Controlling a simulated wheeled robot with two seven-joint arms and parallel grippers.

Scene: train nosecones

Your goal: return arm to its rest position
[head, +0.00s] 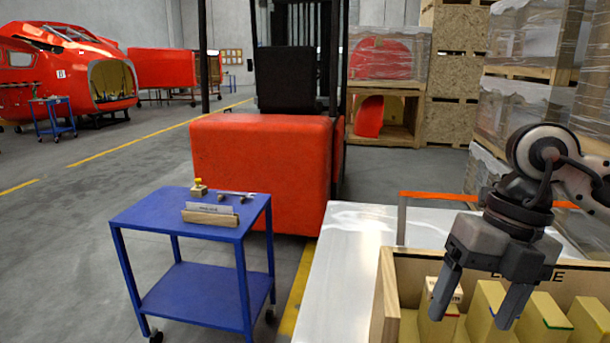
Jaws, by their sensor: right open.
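My right gripper (473,306) hangs from my right arm at the right of the head view. It points down and its two fingers are spread apart with nothing held between them. It is over an open wooden box (388,290) on a pale table. The box holds several yellowish blocks, such as one block (487,312) with coloured edge marks. The fingers overlap the blocks in the picture, and I cannot tell whether they touch any. My left gripper is not in view.
The pale table (345,265) has bare room left of the box. A blue cart (150,214) with small items stands at the left. An orange-red forklift (262,165) is behind it. Wrapped pallets (520,110) rise behind my right arm.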

